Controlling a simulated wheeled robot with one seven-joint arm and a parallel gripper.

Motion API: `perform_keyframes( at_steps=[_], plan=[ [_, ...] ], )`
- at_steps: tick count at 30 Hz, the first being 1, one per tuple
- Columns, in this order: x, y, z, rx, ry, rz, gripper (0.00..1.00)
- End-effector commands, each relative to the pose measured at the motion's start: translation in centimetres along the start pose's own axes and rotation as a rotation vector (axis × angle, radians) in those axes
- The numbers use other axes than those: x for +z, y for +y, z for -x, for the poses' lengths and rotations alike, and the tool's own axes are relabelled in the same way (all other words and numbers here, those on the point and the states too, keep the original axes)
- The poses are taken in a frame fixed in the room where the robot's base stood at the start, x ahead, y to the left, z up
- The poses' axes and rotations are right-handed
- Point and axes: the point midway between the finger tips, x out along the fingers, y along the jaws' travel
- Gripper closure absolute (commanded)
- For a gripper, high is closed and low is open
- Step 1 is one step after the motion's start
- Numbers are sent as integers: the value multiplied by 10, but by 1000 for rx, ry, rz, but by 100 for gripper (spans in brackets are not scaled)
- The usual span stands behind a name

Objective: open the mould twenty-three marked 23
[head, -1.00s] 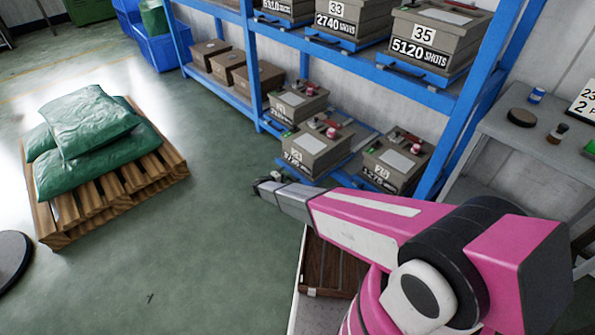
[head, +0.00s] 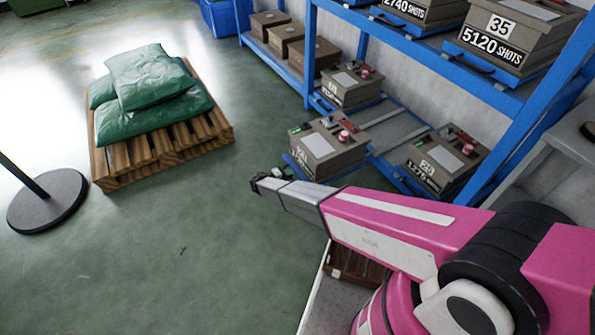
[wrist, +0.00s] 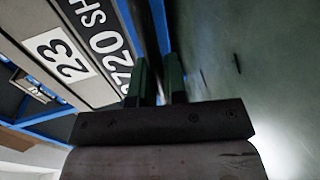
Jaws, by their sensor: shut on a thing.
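Mould twenty-three (head: 327,150) is a grey-brown box on a blue tray, drawn forward out of the lower shelf. Its lid is closed, with a white label and red and green fittings on top. In the wrist view its front (wrist: 98,42) fills the upper left, with the mark 23 and part of "3720 SHOTS". My gripper (head: 258,183) is low at the tray's front. In the wrist view its green fingers (wrist: 159,78) stand close together at the blue tray edge (wrist: 156,25). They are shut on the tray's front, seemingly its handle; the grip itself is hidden.
Other moulds on blue trays stand behind (head: 350,92) and to the right (head: 440,165) on the blue rack (head: 308,60). A pallet (head: 190,140) with green sacks and a round black base (head: 48,200) stand left. The floor between is clear.

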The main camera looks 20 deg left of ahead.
Motion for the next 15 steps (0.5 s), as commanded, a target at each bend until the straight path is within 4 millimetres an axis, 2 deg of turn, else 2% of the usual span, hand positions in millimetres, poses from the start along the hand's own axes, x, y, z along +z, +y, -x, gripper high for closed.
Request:
perform_keyframes(
  at_steps=[6,15],
  plan=[
    [-1,-4,15,-1,0,0,100],
    [-1,-4,17,-2,0,0,100]
  ],
)
